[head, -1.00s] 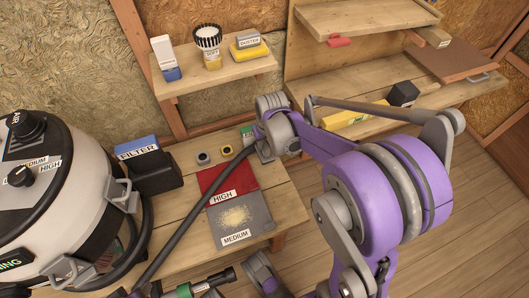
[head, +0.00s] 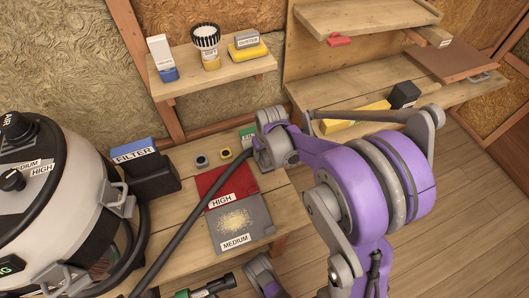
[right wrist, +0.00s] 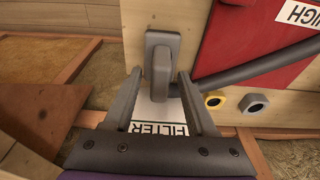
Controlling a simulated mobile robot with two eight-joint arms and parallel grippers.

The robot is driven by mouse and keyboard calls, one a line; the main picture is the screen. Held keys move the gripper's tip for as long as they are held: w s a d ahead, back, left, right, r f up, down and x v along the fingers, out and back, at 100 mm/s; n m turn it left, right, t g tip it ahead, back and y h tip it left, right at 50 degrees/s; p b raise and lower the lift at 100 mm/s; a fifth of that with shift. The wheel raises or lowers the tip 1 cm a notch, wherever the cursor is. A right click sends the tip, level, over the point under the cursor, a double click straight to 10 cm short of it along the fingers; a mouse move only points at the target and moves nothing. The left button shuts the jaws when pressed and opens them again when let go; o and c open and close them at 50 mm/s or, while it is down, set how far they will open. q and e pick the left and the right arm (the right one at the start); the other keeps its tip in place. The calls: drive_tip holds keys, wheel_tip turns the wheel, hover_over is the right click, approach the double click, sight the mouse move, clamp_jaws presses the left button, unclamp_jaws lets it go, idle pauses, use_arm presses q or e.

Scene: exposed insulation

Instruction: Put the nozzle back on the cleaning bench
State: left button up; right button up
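A dark hose (head: 205,213) runs up over the bench. In the right wrist view, the hose (right wrist: 260,62) meets a grey upright block (right wrist: 162,52), which looks like the nozzle. My right gripper (right wrist: 160,76) is open. Its fingers straddle the near part of this block, with gaps showing beside it. In the head view my right gripper (head: 272,152) is at the far right of the cleaning bench (head: 178,235), and its fingers are hard to make out. A black tool with a green collar (head: 210,287) shows at the bottom edge. My left gripper's fingers cannot be made out there.
On the bench lie a red HIGH pad (head: 226,183), a grey MEDIUM pad (head: 240,222) and two ringed sockets (head: 226,154). A shelf (head: 215,82) hangs behind.

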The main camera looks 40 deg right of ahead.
drive_tip(key=shift+r, duration=0.5)
wheel_tip(320, 180, up, 11)
drive_tip(key=s+p, duration=0.2)
drive_tip(key=p, duration=0.2)
use_arm(q)
drive_tip(key=r, duration=0.4)
drive_tip(key=shift+s+r, duration=0.2)
drive_tip(key=shift+r, duration=0.15)
use_arm(e)
drive_tip(key=s+a+n+t, duration=0.2)
drive_tip(key=s+a+n, duration=0.1)
drive_tip(key=s+a, duration=1.1)
drive_tip(key=shift+s+a+n+y, duration=0.25)
drive_tip(key=shift+a+n+y, duration=0.05)
drive_tip(key=shift+a, duration=0.3)
use_arm(q)
drive_tip(key=shift+c, duration=0.3)
